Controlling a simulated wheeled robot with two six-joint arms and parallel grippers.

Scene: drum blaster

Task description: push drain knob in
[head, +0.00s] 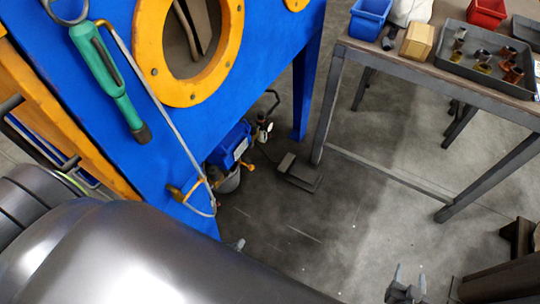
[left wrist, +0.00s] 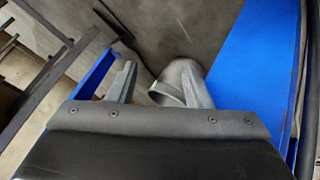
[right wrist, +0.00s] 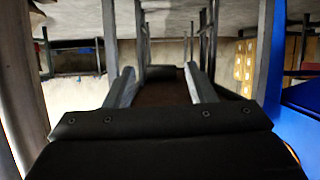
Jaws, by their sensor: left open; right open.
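I cannot make out the drain knob for sure. Low on the blue blaster cabinet (head: 150,150), a yellow valve fitting (head: 175,194) sits beside a blue unit (head: 230,145) with a small gauge fitting (head: 263,130). In the left wrist view a grey rounded metal part (left wrist: 172,92) lies close behind one finger; contact cannot be told. My left gripper (left wrist: 158,82) is open, with blue cabinet surfaces on both sides; my arm hides most of it in the head view. My right gripper (head: 405,284) is open and empty over the floor, well right of the cabinet; it also shows in the right wrist view (right wrist: 161,86).
A workbench (head: 440,80) at the upper right carries a grey parts tray (head: 480,80), a blue bin (head: 368,18), a red bin (head: 487,12) and a cardboard box (head: 417,41). A foot pedal (head: 298,172) lies on the floor. The floor between cabinet and bench is mostly clear.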

